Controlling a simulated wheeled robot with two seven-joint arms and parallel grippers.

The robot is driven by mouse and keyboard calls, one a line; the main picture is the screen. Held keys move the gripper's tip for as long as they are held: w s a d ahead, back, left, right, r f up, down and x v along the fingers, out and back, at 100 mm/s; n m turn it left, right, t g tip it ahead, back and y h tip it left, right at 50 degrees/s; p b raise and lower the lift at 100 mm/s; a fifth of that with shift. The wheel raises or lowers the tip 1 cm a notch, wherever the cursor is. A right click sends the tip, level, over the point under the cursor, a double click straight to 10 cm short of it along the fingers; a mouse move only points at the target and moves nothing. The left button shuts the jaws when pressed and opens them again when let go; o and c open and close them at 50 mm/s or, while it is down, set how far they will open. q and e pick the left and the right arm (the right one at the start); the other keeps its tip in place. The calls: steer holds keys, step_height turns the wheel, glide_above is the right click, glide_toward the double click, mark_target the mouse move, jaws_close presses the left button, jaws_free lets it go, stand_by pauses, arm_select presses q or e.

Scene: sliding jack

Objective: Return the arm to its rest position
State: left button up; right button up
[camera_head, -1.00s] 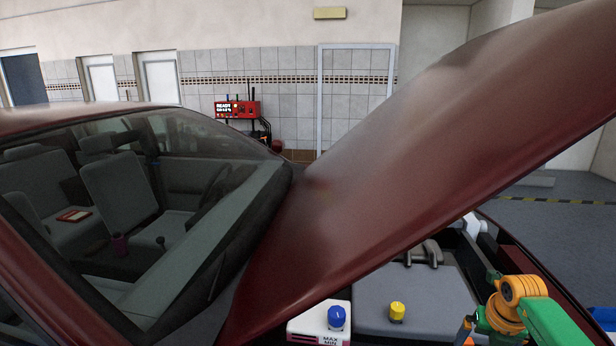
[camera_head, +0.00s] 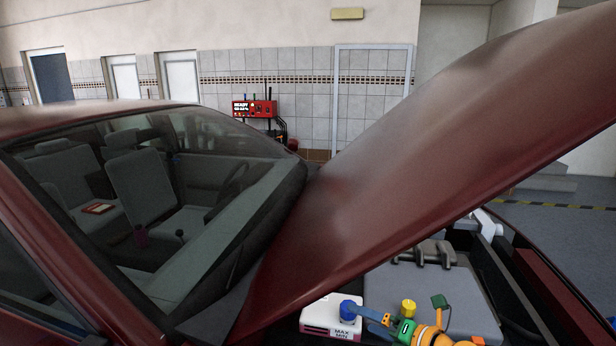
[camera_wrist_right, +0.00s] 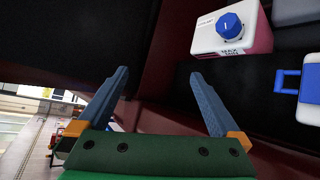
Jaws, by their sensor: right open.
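My right gripper (camera_head: 372,318) is at the bottom of the head view, over the engine bay and close to the blue cap in the picture. In the right wrist view its two blue fingers (camera_wrist_right: 158,78) are spread apart with nothing between them. The white reservoir (camera_head: 328,317) with the blue cap (camera_head: 348,311) sits at the left of the bay. In the wrist view the reservoir (camera_wrist_right: 242,45) and its cap (camera_wrist_right: 229,28) lie beyond and right of the fingers, apart from them. My left gripper is not in view.
The raised red hood (camera_head: 400,180) slants over the engine bay. A grey engine cover (camera_head: 465,295) with a yellow cap (camera_head: 408,307) is beside the arm. The windshield (camera_head: 190,190) is at left. A red device (camera_head: 254,108) stands by the wall.

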steer(key=s+a+r+m+t+y, duration=0.1)
steer(key=a+r+m+t, duration=0.3)
steer(key=r+m+t, duration=0.15)
steer(key=s+d+f+m+g+h, duration=0.1)
steer(key=s+d+f+m+h, duration=0.4)
steer(key=m, duration=0.5)
steer(key=s+d+f+m+g+h, duration=0.2)
steer(key=s+d+f+m+h, duration=0.25)
steer(key=m+h, duration=0.4)
steer(key=s+a+f+m+g+y, duration=0.1)
steer(key=s+f+m+g+y, duration=0.25)
steer(key=s, duration=0.65)
steer(key=s+a+f+m+g+y, duration=0.15)
steer(key=s+f+g, duration=0.35)
steer(key=s, duration=0.6)
step_height(320, 180, down, 20)
steer(key=s+g+b, duration=0.2)
steer(key=b, duration=0.3)
steer(key=s+d+f+b, duration=0.1)
steer(key=s+f+b, duration=0.1)
steer(key=s+f, duration=0.4)
steer(key=s+d+f+g+h+b, duration=0.1)
steer(key=s+f+b, duration=0.2)
steer(key=s+f, duration=0.3)
step_height(320, 180, down, 4)
steer(key=shift+s+d+f+g, duration=0.2)
steer(key=shift+d+f+g, duration=0.05)
steer(key=shift+d+g, duration=0.05)
